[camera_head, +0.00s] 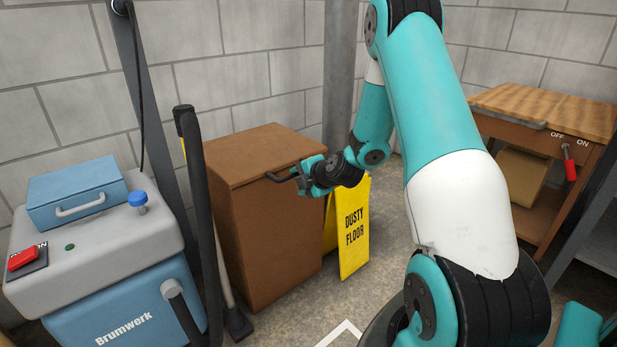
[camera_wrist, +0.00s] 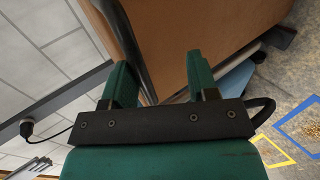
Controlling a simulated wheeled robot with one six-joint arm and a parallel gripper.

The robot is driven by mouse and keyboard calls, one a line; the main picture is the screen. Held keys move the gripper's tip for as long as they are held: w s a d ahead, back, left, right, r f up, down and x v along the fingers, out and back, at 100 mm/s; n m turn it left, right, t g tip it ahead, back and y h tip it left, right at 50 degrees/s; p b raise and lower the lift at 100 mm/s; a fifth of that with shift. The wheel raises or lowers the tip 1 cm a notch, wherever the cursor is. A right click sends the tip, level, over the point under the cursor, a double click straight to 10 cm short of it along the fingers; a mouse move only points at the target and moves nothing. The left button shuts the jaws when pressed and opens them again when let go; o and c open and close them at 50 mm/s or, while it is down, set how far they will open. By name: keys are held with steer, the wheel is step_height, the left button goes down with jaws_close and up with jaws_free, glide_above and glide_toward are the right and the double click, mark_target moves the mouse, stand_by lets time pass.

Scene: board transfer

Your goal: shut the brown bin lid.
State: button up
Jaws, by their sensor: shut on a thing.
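The brown bin (camera_head: 265,225) stands against the back wall in the head view. Its brown lid (camera_head: 250,152) lies level over the top, with no clear gap along its front edge. The dark lid handle (camera_head: 278,178) sticks out from the front edge. My gripper (camera_head: 300,180) is at the right part of this handle and shut on it. In the wrist view my gripper's two green fingers (camera_wrist: 160,65) stand apart against a brown surface of the bin (camera_wrist: 200,35).
A yellow "DUSTY FLOOR" sign (camera_head: 353,230) stands close to the bin's right side. A blue and grey machine (camera_head: 110,250) with a dark hose (camera_head: 200,220) is at the left. A wooden workbench (camera_head: 550,110) stands at the right. Some floor in front of the bin is clear.

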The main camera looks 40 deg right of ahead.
steer(key=b+v, duration=0.9)
steer(key=v, duration=0.8)
steer(key=shift+b, duration=0.35)
steer(key=shift+s+r, duration=0.1)
steer(key=shift+r, duration=0.05)
steer(key=s+a+r+m+g+y+p, duration=0.1)
steer(key=a+r+m+g+y+p, duration=0.15)
steer(key=a, duration=0.75)
steer(key=s+a+r+m+g+y+p, duration=0.1)
steer(key=a+g+y+p, duration=0.2)
steer(key=a, duration=0.8)
steer(key=s+a+r+m+g+p, duration=0.4)
steer(key=s+a+m+g, duration=0.25)
steer(key=s+a, duration=0.65)
step_height(320, 180, up, 38)
steer(key=d+p, duration=0.1)
steer(key=p, duration=3.6)
steer(key=shift+d+f+t+h+p, duration=0.2)
steer(key=shift+t+h+p, duration=0.1)
steer(key=shift+h+p, duration=0.1)
